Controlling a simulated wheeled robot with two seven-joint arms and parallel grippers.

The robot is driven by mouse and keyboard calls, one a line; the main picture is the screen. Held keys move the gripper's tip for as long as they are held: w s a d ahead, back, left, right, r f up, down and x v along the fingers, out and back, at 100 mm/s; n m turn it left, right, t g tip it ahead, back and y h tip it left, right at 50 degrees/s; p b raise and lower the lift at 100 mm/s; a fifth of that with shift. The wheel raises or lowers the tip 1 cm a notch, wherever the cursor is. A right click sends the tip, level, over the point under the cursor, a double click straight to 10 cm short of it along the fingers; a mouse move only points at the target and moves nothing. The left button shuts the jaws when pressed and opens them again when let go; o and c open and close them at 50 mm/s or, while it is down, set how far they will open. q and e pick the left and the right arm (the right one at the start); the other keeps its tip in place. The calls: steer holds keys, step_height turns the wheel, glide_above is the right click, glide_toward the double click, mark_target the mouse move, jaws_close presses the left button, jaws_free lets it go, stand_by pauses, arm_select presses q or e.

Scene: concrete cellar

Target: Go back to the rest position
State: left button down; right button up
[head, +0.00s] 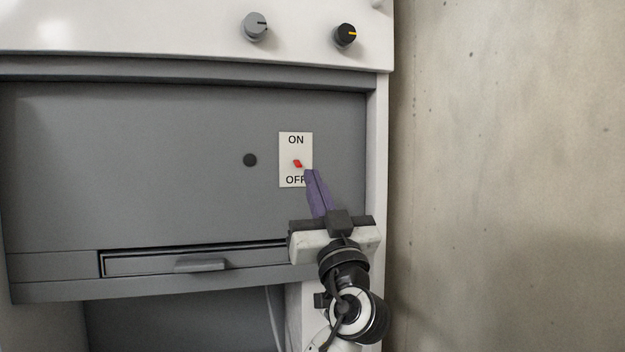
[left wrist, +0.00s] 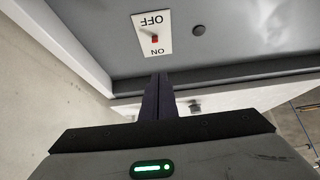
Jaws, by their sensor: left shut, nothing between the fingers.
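My left gripper (head: 309,172) is shut and empty, its purple fingers together. In the head view its tips overlap the lower right part of the white ON/OFF switch plate (head: 285,168), just below and right of the red switch lever (head: 297,163). In the left wrist view the fingers (left wrist: 158,76) point toward the panel, with the switch plate (left wrist: 140,40) and red lever (left wrist: 155,39) beyond them, upside down. A gap shows between tips and lever there. Whether the tips touch the panel I cannot tell. My right gripper is in neither view.
The switch is on a grey panel (head: 150,150) with a round black dot (head: 250,160). Above are a grey knob (head: 256,27) and a black knob (head: 345,35). A drawer (head: 150,263) is below left of my gripper. A concrete wall (head: 510,150) stands to the right.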

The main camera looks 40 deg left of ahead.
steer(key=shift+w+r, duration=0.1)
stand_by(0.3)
